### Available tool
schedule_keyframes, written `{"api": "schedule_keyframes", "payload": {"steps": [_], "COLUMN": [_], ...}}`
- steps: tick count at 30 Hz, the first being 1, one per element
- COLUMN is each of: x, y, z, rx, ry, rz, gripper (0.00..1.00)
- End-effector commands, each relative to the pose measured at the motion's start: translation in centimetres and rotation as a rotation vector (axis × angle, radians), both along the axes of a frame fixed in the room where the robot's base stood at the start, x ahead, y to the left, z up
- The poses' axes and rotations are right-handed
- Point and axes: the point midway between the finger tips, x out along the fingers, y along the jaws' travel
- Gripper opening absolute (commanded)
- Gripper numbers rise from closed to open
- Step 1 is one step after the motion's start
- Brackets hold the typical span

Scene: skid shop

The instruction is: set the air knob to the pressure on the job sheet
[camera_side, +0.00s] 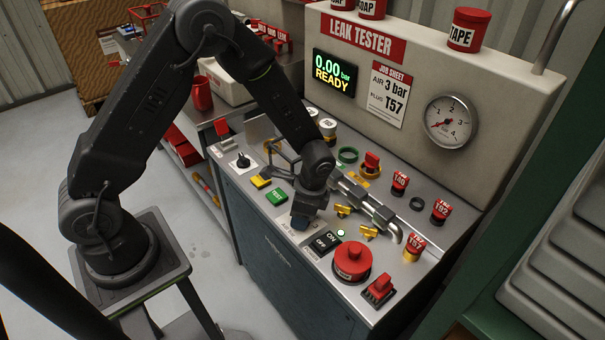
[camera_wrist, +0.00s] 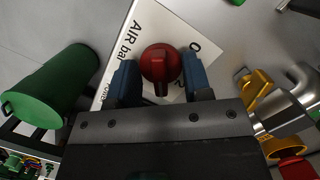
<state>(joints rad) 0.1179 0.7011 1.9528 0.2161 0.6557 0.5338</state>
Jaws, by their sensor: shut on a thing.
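The red air knob (camera_wrist: 160,65) sits on a white label marked "AIR bar" (camera_wrist: 130,40) with partly hidden scale figures. My gripper (camera_wrist: 162,80) has a blue fingertip on each side of the knob and is shut on it. The knob's ridge points down the wrist picture, toward the gripper body. In the side view my gripper (camera_side: 300,221) is low over the panel and hides the knob. The job sheet (camera_side: 388,95) reads AIR 3 bar, PLUG T57. The display (camera_side: 334,73) reads 0.00 bar READY. The gauge (camera_side: 451,123) needle points to its lower left, near the low end.
Yellow valve handles (camera_side: 368,231) and a metal pipe (camera_side: 377,210) are close to my gripper's right. A black switch (camera_side: 325,241), a large red button (camera_side: 352,262) and a green button (camera_side: 277,197) are nearby. Red-capped plugs (camera_side: 400,183) stand farther right.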

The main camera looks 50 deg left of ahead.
Motion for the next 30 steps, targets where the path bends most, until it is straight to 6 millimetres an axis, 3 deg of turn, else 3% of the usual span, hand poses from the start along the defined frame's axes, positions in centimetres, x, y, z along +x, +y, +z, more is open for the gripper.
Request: {"api": "schedule_keyframes", "payload": {"steps": [6,7,17,30], "x": [0.4,0.4,0.5,0.3], "y": [0.1,0.1,0.1,0.0], "z": [0.1,0.1,0.5,3.8], "rx": [0.000,0.000,-0.002,-0.001], "ry": [-0.013,-0.013,-0.016,-0.009], "rz": [-0.043,-0.043,-0.040,-0.040], "gripper": [0.32,0.44,0.43,0.43]}}
